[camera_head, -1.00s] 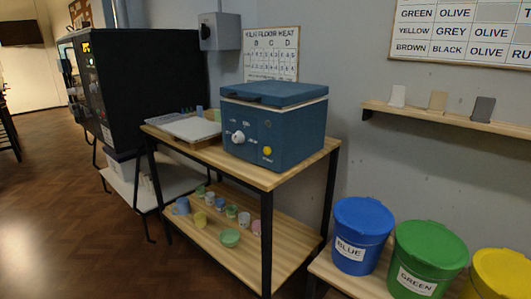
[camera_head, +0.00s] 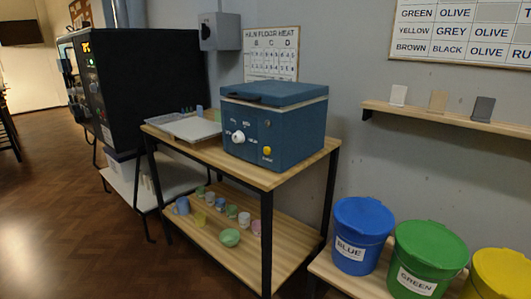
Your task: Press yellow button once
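A small round yellow button (camera_head: 267,150) is on the front face of a blue box-shaped kiln (camera_head: 275,125), at the lower right of that face. A white knob (camera_head: 238,137) sits to its left on the same face. The kiln's lid is closed. The kiln stands on the wooden top of a black-framed table. My gripper is not in view, and nothing covers the button.
A white tray (camera_head: 192,129) lies on the table left of the kiln. Several small cups and bowls stand on the lower shelf (camera_head: 265,265). Blue (camera_head: 362,236) and green (camera_head: 424,258) lidded buckets stand at the right. A large black kiln (camera_head: 150,85) is at the left. Floor at the lower left is clear.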

